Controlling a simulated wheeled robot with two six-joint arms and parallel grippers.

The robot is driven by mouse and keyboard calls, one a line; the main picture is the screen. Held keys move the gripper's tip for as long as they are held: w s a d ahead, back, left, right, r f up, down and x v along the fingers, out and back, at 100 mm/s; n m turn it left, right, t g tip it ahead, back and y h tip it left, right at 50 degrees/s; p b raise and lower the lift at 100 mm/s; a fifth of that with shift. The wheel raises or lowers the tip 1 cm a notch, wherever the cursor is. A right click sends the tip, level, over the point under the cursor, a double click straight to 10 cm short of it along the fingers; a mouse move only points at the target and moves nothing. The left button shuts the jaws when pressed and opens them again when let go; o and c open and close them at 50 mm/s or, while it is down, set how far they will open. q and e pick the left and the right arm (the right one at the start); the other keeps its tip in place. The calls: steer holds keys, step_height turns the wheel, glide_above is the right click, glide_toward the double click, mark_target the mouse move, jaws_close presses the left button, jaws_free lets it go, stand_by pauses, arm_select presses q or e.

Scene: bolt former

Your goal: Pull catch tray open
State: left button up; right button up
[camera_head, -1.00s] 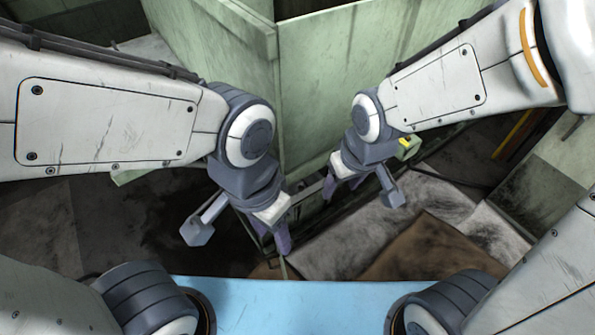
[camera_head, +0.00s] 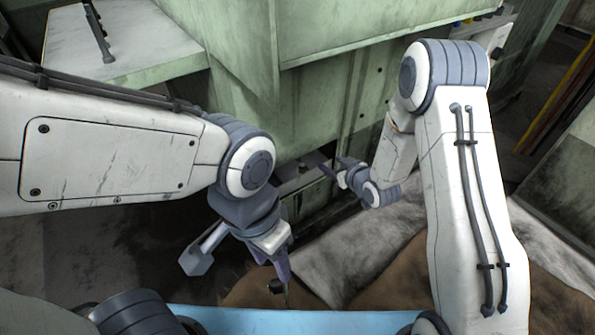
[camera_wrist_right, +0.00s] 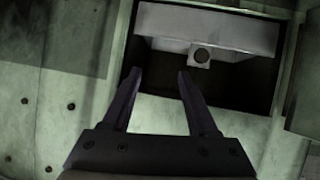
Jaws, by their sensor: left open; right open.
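In the right wrist view, the catch tray (camera_wrist_right: 225,33) is a pale grey box front inside a dark rectangular opening in the green machine. In the head view, my right gripper (camera_head: 328,167) is at the machine's lower front; the tray is hard to make out there. My left gripper (camera_head: 284,278) hangs open and empty, pointing down, apart from the machine.
The green machine (camera_head: 325,95) fills the back, with a pale side shelf (camera_head: 130,45) at upper left. A bolted green panel (camera_wrist_right: 55,110) lies left of the opening. A blue surface (camera_head: 250,319) shows at the bottom.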

mark_target(297, 165)
steer(key=s+a+f+n+t+y+b, duration=0.1)
steer(key=s+a+f+t+y+b, duration=0.15)
steer(key=a+f+y, duration=0.3)
steer(key=shift+t, duration=0.45)
steer(key=b+x, duration=0.1)
steer(key=x, duration=0.1)
steer(key=b+x, duration=0.1)
steer(key=x, duration=0.2)
steer(key=b+x, duration=0.1)
steer(key=x, duration=0.2)
steer(key=shift+w+d+f, duration=0.15)
steer(key=shift+w+f, duration=0.2)
steer(key=shift+f, duration=0.05)
steer(key=shift+w+a+r, duration=0.15)
steer(key=shift+w+a, duration=0.1)
steer(key=shift+w, duration=0.15)
jaws_close()
